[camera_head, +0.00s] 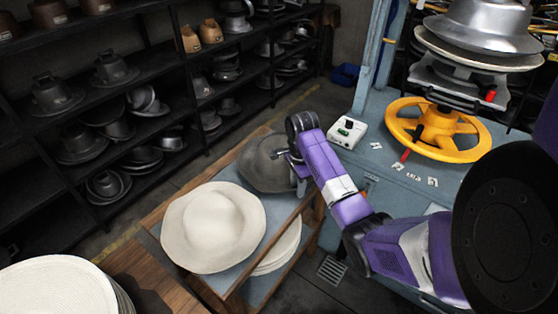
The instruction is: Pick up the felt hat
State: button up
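A dark grey hat (262,166), which looks like felt, lies on the far part of a wooden-framed cart (262,245). A cream wide-brimmed hat (212,225) lies on the nearer part of the cart, crown up. It could be felt too. My purple arm reaches in from the right. My gripper (284,154) is at the right side of the grey hat and overlaps it in the picture. Its fingers are small and partly hidden, so I cannot tell whether they touch the hat or how far apart they are.
More pale hats (278,252) lie on the cart's lower level. The blue press table (385,165) with a yellow handwheel (438,128) and a control box (347,132) stands on the right. Dark shelves (110,125) line the left. A white stack (60,290) is at bottom left.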

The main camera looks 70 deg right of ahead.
grip_shut()
dwell(1.4)
